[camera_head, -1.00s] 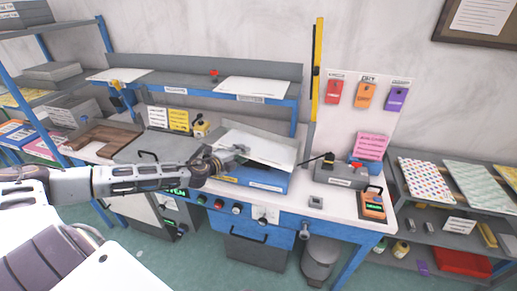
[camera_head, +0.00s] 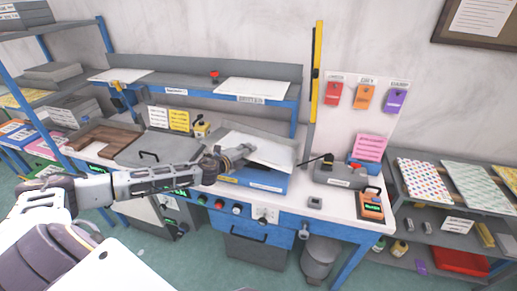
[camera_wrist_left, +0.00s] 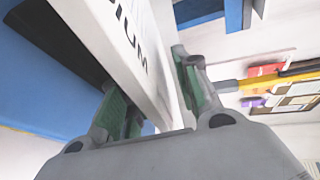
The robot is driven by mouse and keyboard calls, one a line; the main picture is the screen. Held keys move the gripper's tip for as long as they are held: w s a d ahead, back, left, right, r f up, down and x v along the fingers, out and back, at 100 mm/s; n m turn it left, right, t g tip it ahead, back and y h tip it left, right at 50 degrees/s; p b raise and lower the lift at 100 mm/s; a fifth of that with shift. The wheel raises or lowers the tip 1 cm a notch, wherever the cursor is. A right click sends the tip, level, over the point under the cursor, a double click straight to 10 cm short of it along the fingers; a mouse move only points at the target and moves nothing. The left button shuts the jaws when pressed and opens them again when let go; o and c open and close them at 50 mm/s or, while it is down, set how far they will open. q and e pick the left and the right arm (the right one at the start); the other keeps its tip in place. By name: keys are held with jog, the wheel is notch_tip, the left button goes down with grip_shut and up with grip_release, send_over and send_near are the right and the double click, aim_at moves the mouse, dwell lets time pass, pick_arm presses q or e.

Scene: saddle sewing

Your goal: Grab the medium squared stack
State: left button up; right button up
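The medium squared stack (camera_head: 263,149) is a block of white sheets on a blue and grey stand (camera_head: 260,180) at the middle of the workbench. In the left wrist view the stack (camera_wrist_left: 128,45) shows its white edge with "IUM" lettering. My left gripper (camera_head: 240,155) is at the stack's left edge. In the wrist view its green-padded fingers (camera_wrist_left: 152,95) lie on either side of the stack. The pads are very close to it; whether they press on it I cannot tell. The stack still lies on the stand. My right gripper is not in view.
A grey device (camera_head: 340,174) and an orange meter (camera_head: 372,204) sit on the bench right of the stand. A raised shelf (camera_head: 200,88) runs behind it. A yellow upright bar (camera_head: 317,70) stands at the back. A grey hinged press (camera_head: 145,152) is at left.

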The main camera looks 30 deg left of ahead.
pick_arm(q)
jog(key=shift+w+d+f, duration=0.15)
jog(key=shift+w+f, duration=0.05)
jog(key=shift+w, duration=0.45)
jog(key=shift+c, duration=0.2)
grip_shut()
jog(key=shift+r, duration=0.1)
